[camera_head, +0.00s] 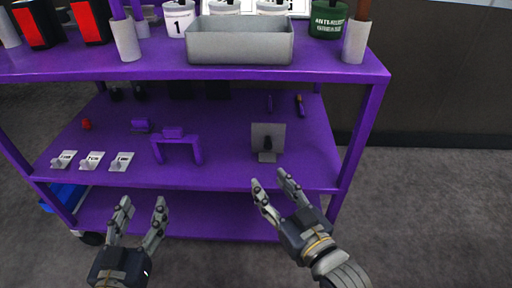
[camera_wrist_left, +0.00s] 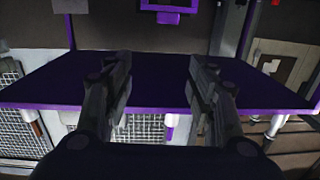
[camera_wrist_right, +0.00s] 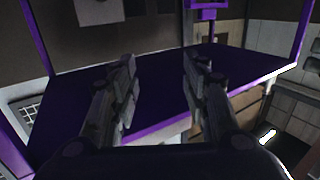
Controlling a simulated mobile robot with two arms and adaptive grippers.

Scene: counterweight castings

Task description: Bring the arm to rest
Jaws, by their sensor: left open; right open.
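My left gripper (camera_head: 138,222) is open and empty, in front of the lower part of the purple cart (camera_head: 230,179) in the head view. My right gripper (camera_head: 274,192) is open and empty, in front of the cart's middle shelf, toward its right. In the left wrist view my left gripper's fingers (camera_wrist_left: 160,88) stand apart with nothing between them. In the right wrist view my right gripper's fingers (camera_wrist_right: 158,85) are also apart and empty. Neither gripper visibly holds anything.
The middle shelf holds a purple bracket (camera_head: 176,140), a grey plate on a stand (camera_head: 268,138), several small white cards (camera_head: 92,160) and a red piece (camera_head: 86,124). The top shelf bears a grey tray (camera_head: 238,52) and a green cup (camera_head: 327,20). Floor (camera_head: 430,215) at the right is clear.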

